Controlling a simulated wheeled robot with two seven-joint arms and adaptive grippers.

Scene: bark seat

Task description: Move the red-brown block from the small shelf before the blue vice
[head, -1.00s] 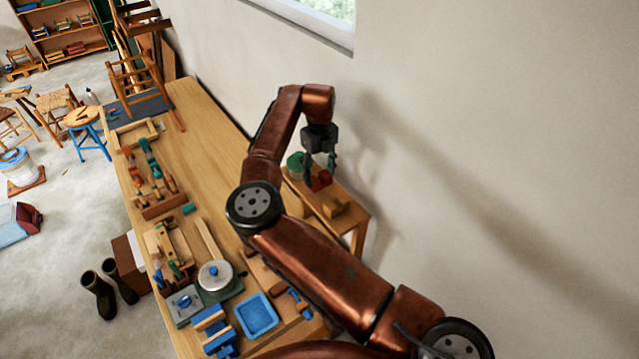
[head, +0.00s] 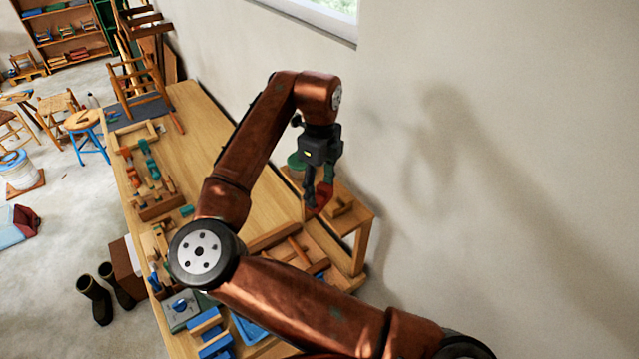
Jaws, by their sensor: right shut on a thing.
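My right gripper (head: 318,197) is shut on the red-brown block (head: 323,196) at the small shelf (head: 362,216), which stands against the wall beside the bench. The fingers hide part of the block. The block appears raised over the shelf's near part, but the gap beneath it is hard to judge. The blue vice (head: 210,334) is at the near end of the bench, at the bottom of the picture. My right arm passes close to it and covers much of the bench. My left gripper is out of view.
A green round thing (head: 296,162) and a yellowish wooden block (head: 341,206) are on the shelf. A blue tray (head: 246,331) lies right of the vice, partly covered by my arm. Tools and wood pieces crowd the bench's left edge. The bench top (head: 205,120) is clear farther back.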

